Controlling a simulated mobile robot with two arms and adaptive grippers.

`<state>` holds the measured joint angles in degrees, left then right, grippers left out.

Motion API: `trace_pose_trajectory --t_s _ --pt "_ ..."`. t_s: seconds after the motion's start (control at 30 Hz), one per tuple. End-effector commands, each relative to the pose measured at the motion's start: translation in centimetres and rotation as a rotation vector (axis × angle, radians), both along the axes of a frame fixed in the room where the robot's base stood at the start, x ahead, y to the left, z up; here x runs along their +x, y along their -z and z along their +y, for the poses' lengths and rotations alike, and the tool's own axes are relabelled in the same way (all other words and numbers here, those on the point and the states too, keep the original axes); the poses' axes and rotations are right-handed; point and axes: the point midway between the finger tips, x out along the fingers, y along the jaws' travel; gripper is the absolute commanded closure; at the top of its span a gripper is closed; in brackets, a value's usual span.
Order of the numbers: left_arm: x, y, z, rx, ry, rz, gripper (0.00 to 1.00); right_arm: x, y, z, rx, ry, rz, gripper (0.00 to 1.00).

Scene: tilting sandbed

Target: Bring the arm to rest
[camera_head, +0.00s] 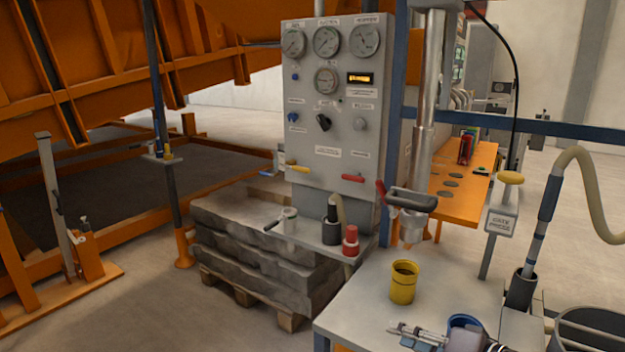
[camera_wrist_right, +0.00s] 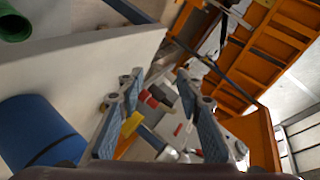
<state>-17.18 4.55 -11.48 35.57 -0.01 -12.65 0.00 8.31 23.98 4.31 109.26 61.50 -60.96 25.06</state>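My right gripper (camera_head: 394,329) is at the bottom right of the head view, low over the front of the grey table (camera_head: 352,318), with its fingers pointing left. In the right wrist view the two fingers of this gripper (camera_wrist_right: 158,85) stand apart with nothing held between them. A blue cylinder (camera_wrist_right: 38,135) lies close beside the fingers in the wrist view; a blue rim (camera_head: 464,321) shows just behind the gripper in the head view. A yellow cup (camera_head: 403,283) stands upright on the table, behind and apart from the gripper. My left gripper is not in view.
A grey gauge panel (camera_head: 328,120) stands behind the table, with a black bottle (camera_head: 331,231) and a red bottle (camera_head: 351,241) at its foot. A press column with a dark handle (camera_head: 412,200) rises behind the cup. A hose holder (camera_head: 521,291) stands right of the gripper.

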Motion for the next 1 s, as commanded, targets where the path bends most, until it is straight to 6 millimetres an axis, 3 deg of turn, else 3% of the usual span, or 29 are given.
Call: trace_pose_trajectory --t_s 0.03,0.1,0.2,0.3,0.5,0.83,1.0 --pt "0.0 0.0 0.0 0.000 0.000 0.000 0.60 -2.5 3.2 1.3 -0.082 -0.033 0.034 0.67" --pt "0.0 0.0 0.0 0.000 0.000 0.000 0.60 -6.0 7.2 2.4 -0.215 -0.081 0.073 0.67" --pt "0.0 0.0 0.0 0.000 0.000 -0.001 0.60 -11.6 12.0 3.3 -0.402 -0.149 0.134 0.67" --pt "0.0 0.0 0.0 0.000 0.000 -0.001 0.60 -16.7 15.1 3.3 -0.559 -0.205 0.188 0.67" --pt "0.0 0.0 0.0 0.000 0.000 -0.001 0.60 -23.9 17.6 2.2 -0.763 -0.273 0.276 0.67" --pt "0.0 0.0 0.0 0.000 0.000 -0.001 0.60 -32.7 17.9 -0.3 -0.973 -0.334 0.415 0.67" --pt "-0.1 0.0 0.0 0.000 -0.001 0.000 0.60 -31.2 21.7 -0.2 -0.970 -0.341 0.420 0.67"
